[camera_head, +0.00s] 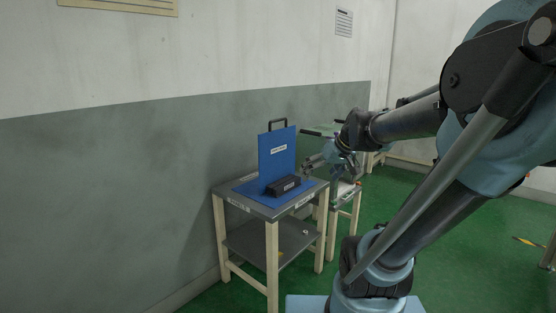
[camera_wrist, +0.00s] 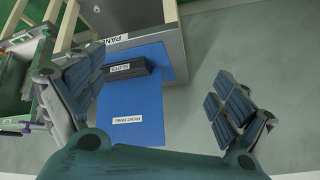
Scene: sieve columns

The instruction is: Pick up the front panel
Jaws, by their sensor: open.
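The front panel (camera_head: 270,156) is a blue upright sheet with a white label and a dark handle on its top edge. It stands in a black slotted block (camera_head: 284,186) on a small table. In the wrist view the panel (camera_wrist: 138,100) lies between my open fingers, with its label towards the bottom and the black block (camera_wrist: 127,70) beyond it. My gripper (camera_wrist: 160,98) is open and empty, its two padded fingers spread wide on either side. In the head view my gripper (camera_head: 312,163) is to the right of the panel, apart from it. The handle is hidden in the wrist view.
The small table (camera_head: 262,210) has a grey top, pale legs and a lower shelf, and stands near the wall. A blue mat (camera_head: 248,190) lies under the block. Another table (camera_head: 344,195) stands behind it to the right. Green floor to the right is mostly clear.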

